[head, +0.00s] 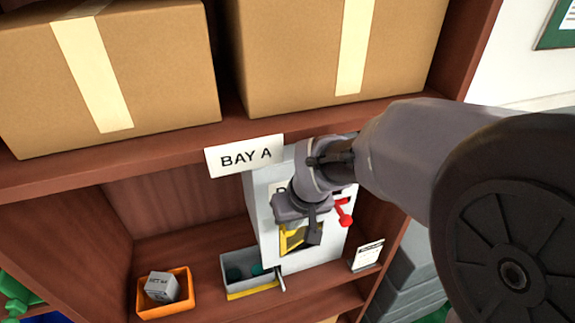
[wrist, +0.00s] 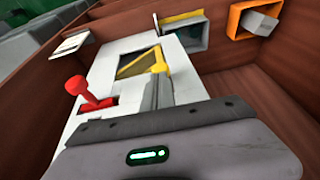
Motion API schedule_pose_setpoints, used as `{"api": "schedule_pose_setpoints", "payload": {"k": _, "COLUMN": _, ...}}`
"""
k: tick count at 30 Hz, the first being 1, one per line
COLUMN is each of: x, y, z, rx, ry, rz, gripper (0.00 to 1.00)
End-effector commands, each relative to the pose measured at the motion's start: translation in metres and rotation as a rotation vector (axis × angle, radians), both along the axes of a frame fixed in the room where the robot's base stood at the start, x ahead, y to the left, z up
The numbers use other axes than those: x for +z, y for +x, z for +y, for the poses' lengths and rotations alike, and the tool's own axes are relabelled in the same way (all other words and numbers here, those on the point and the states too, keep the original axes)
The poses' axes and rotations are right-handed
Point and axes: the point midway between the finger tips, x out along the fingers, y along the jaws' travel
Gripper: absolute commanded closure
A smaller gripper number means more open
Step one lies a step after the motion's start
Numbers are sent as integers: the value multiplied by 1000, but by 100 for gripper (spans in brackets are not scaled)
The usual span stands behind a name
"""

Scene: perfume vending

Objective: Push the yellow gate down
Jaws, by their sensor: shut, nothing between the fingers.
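The white vending machine (head: 265,215) stands on the shelf under the BAY A sign, and its front panel fills the middle of the wrist view (wrist: 112,50). The yellow gate (head: 289,238) is set in a dark window on that panel. In the wrist view the gate (wrist: 158,60) shows as a yellow bar with an upright tab. My gripper (head: 314,236) is shut and empty in front of the window. In the wrist view its fingertips (wrist: 158,84) are close to the yellow tab; I cannot tell whether they touch. My wrist hides part of the panel.
A red lever (head: 344,212) sticks out beside the window. A grey tray with a yellow edge (head: 252,290) is at the machine's base. An orange bin (head: 180,308) holds a grey box (head: 162,287). A white card (head: 367,256) stands at right. Cardboard boxes (head: 165,60) are above.

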Motion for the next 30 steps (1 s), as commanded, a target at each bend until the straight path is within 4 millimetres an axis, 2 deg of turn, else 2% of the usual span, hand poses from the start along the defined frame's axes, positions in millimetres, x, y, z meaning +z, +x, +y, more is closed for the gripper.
{"api": "schedule_pose_setpoints", "payload": {"k": 4, "x": -21, "y": 0, "z": 0, "rx": 0, "ry": 0, "rz": 0, "gripper": 100}}
{"api": "schedule_pose_setpoints", "payload": {"k": 9, "x": -61, "y": 0, "z": 0, "rx": -1, "ry": 0, "rz": 1, "gripper": 100}}
{"api": "schedule_pose_setpoints", "payload": {"k": 12, "x": -76, "y": 0, "z": 0, "rx": -1, "ry": 0, "rz": 1, "gripper": 100}}
{"api": "schedule_pose_setpoints", "payload": {"k": 25, "x": -74, "y": -2, "z": 0, "rx": -1, "ry": -1, "rz": 10, "gripper": 100}}
{"api": "schedule_pose_setpoints", "payload": {"k": 28, "x": -62, "y": -1, "z": 0, "rx": -1, "ry": -1, "rz": 9, "gripper": 100}}
{"api": "schedule_pose_setpoints", "payload": {"k": 30, "x": -47, "y": 1, "z": 0, "rx": -1, "ry": -1, "rz": 5, "gripper": 100}}
